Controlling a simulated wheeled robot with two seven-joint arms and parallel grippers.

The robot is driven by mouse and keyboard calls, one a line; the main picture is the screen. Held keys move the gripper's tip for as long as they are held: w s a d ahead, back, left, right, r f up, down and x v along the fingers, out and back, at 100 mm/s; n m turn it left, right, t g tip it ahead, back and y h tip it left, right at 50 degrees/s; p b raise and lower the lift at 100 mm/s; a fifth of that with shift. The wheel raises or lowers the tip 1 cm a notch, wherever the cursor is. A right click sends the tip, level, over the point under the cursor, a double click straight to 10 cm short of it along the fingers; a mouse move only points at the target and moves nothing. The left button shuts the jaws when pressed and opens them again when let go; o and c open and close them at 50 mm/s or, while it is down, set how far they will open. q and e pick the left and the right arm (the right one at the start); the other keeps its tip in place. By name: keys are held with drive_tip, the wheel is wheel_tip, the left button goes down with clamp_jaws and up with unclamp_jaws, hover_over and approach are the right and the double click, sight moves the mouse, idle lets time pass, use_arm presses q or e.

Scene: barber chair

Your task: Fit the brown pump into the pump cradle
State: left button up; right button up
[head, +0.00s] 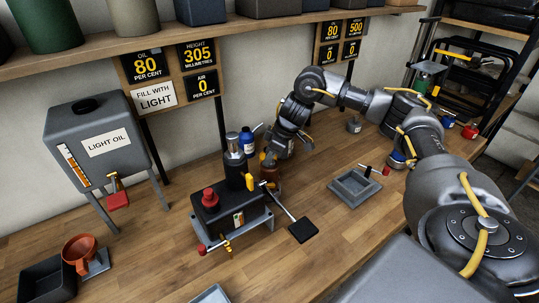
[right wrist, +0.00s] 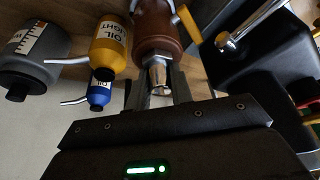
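My right gripper (head: 269,160) reaches down behind and to the right of a black hydraulic unit. In the right wrist view, the brown pump (right wrist: 155,28) lies between the fingers, which flank its metal neck (right wrist: 159,77) closely and look shut on it. In the head view the gripper and arm hide most of the pump, and only a brown patch shows. The black unit (head: 212,217) has a silver cylinder, a red knob and a yellow lever, and sits on a grey metal frame (head: 256,223). No separate pump cradle can be told apart. My left gripper is not in view.
A blue oil bottle (head: 247,141) stands close behind the pump. A black pedal pad (head: 303,230) on a rod lies in front. A grey square tray (head: 341,191) is to the right, and the light oil tank (head: 97,138) stands at left.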

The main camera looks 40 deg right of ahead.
drive_tip(key=o, duration=0.4)
drive_tip(key=b+v, duration=0.1)
drive_tip(key=v, duration=0.4)
drive_tip(key=shift+w, duration=0.1)
drive_tip(key=p+v, duration=0.1)
drive_tip(key=v, duration=0.6)
drive_tip(key=shift+r+p, duration=0.15)
drive_tip(key=shift+p, duration=0.25)
